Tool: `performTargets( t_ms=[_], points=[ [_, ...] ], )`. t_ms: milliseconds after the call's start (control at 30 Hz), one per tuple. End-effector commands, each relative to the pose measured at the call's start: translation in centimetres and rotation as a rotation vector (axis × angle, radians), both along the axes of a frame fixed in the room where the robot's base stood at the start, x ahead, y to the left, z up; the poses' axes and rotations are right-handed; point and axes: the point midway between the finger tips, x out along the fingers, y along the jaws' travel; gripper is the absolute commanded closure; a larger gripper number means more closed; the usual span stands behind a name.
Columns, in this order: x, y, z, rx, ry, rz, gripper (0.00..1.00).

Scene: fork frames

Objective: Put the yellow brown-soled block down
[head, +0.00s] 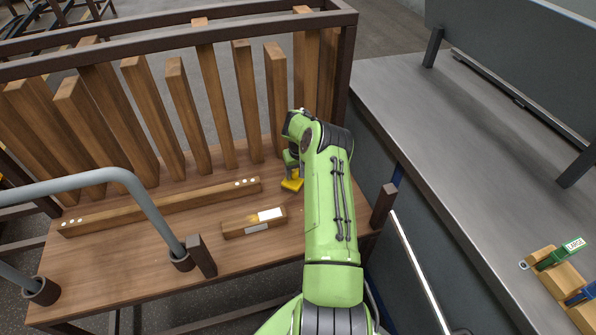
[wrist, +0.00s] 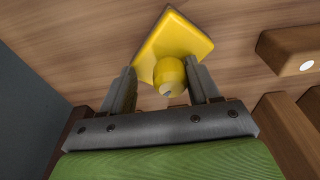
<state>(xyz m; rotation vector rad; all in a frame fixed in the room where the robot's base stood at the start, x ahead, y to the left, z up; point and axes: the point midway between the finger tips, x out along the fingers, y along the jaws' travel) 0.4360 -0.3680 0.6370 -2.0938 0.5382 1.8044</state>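The yellow block (head: 291,184) is below the end of my arm, at the right part of the wooden bench top in the head view. In the wrist view the yellow block (wrist: 178,38) shows a square plate with a round knob facing my gripper (wrist: 161,74). The two fingers stand on either side of the knob. A gap shows between the knob and the left finger, and the right finger is close to it, so the gripper looks open. I cannot tell for certain whether the block rests on the wood.
A long wooden bar (head: 160,207) and a short wooden block with pale labels (head: 254,222) lie left of the yellow block. Upright slats (head: 182,100) stand behind. A grey tube rail (head: 140,190) crosses the left. A grey counter (head: 440,110) is at the right.

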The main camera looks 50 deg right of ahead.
Motion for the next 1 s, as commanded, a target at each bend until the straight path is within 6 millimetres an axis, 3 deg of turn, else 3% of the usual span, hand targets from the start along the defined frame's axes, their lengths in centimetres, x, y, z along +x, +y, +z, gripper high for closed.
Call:
performTargets(
  t_ms=[167,500,767,867,1000],
  points=[
    [0.0,0.1,0.6,0.002,0.0,0.001,0.38],
    [-1.1,0.6,9.3,-0.002,-0.001,0.002,0.38],
    [-1.4,1.2,12.7,-0.004,-0.001,0.01,0.38],
    [-0.2,3.7,16.5,-0.041,-0.011,0.068,0.38],
    [0.3,11.2,25.2,-0.123,-0.032,0.197,0.38]
  ],
)
